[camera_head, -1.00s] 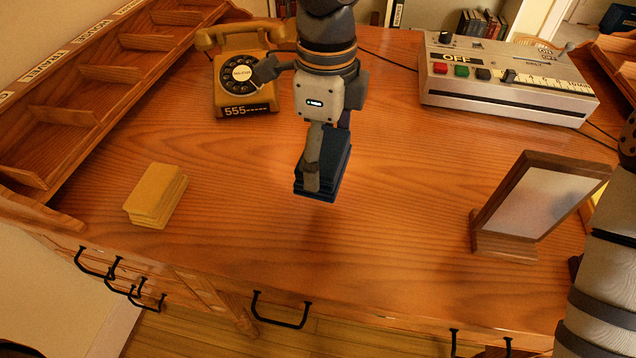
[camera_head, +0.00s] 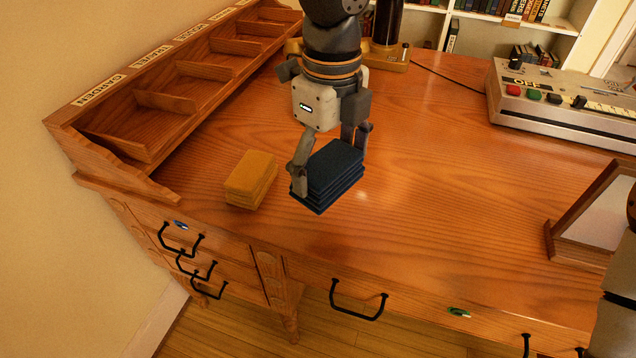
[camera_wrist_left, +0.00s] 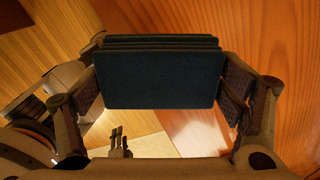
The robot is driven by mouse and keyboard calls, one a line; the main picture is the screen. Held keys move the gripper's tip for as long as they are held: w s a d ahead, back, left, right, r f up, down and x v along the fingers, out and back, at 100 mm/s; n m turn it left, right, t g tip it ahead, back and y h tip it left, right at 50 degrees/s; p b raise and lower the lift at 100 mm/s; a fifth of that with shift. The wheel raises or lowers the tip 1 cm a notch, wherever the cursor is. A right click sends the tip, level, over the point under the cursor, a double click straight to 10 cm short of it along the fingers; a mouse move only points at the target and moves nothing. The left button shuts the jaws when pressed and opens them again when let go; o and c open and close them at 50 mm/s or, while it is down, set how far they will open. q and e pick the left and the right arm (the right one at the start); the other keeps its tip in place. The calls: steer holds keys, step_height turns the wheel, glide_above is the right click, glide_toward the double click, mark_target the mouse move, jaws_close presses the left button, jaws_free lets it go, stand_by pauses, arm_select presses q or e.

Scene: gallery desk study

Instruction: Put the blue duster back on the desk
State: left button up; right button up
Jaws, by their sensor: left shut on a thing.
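The blue duster (camera_head: 334,171) is a dark blue, layered block, held in my left gripper (camera_head: 330,172) near the front middle of the desk (camera_head: 430,200). In the head view one finger is at its left side and the other at its far right. The left wrist view shows the duster (camera_wrist_left: 160,75) between both finger pads. The duster looks a little above the desk top, though the exact gap is hard to tell. My right gripper is not in view; only part of my right arm shows at the right edge.
A yellow layered block (camera_head: 251,179) lies just left of the duster. A labelled wooden sorter (camera_head: 170,100) stands at the left. A grey button box (camera_head: 560,105) and a framed mirror (camera_head: 592,215) are at the right. The desk's middle is clear.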

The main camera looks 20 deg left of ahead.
arm_select(q)
steer(key=w+f, duration=0.1)
steer(key=w+a+f, duration=0.1)
steer(key=f, duration=0.1)
steer(key=w+a+f, duration=0.1)
steer(key=f, duration=0.1)
steer(key=shift+w+a+f+b, duration=0.15)
steer(key=shift+w+f+b, duration=0.05)
steer(key=shift+w+b, duration=0.1)
step_height(320, 180, down, 4)
steer(key=shift+w+a+r, duration=0.1)
steer(key=shift+a+r, duration=0.05)
steer(key=shift+r, duration=0.2)
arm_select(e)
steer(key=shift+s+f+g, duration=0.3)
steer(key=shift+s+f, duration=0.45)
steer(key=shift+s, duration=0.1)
arm_select(q)
steer(key=o, duration=1.1)
steer(key=shift+f, duration=0.2)
steer(key=shift+c, duration=0.2)
steer(key=shift+r, duration=0.1)
step_height(320, 180, up, 12)
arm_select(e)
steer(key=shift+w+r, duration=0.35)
